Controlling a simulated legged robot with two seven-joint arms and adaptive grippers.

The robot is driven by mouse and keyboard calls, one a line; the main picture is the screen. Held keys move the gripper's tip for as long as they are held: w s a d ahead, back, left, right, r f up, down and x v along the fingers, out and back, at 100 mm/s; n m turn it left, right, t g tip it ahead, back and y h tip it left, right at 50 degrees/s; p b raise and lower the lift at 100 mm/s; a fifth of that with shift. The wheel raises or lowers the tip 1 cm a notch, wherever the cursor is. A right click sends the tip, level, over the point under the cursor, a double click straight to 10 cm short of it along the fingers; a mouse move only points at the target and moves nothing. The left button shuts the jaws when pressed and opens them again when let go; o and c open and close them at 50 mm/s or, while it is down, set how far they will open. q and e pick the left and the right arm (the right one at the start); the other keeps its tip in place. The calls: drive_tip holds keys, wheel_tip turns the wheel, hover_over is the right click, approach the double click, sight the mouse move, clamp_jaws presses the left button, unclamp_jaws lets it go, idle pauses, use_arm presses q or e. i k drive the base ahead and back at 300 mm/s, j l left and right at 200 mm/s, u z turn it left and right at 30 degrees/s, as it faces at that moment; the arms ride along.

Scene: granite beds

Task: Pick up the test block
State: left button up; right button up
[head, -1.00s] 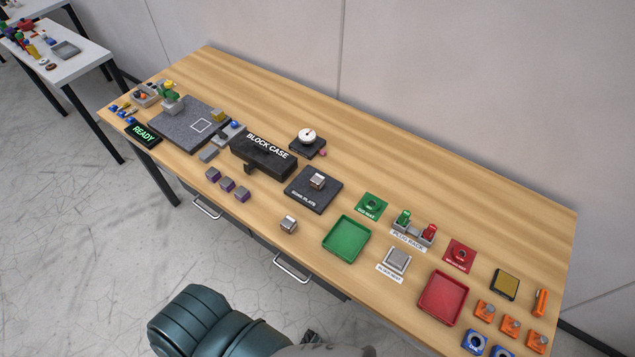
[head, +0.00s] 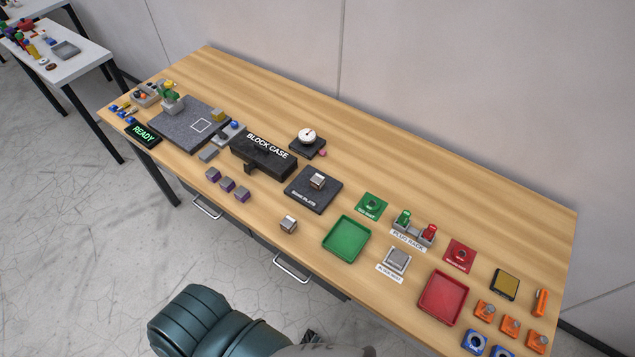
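No label reads "test block", so I cannot tell for certain which thing it is. A small silvery metal block (head: 288,225) stands alone on the wood near the table's front edge, left of the green tray. A similar metal block (head: 317,181) sits on the dark labelled plate (head: 304,196) behind it. The black case (head: 262,161) marked BLOCK CASE lies left of that plate. Neither gripper shows clearly in the head view. A teal part of my own body is at the bottom edge, apart from the table objects.
A green tray (head: 327,242), block seat (head: 397,262), plug rack (head: 429,241) and red tray (head: 427,298) stand to the right. Three purple-sided blocks (head: 228,184) lie front left. A granite slab (head: 163,130) is at the far left. The table's back strip is clear.

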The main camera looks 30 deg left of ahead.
sight(318, 181)
drive_tip(key=k+j+z, duration=0.2)
drive_tip(key=j, duration=0.25)
drive_tip(key=k+j+z, duration=0.2)
drive_tip(key=j, duration=0.2)
drive_tip(key=k+j+z, duration=0.2)
drive_tip(key=j, duration=0.2)
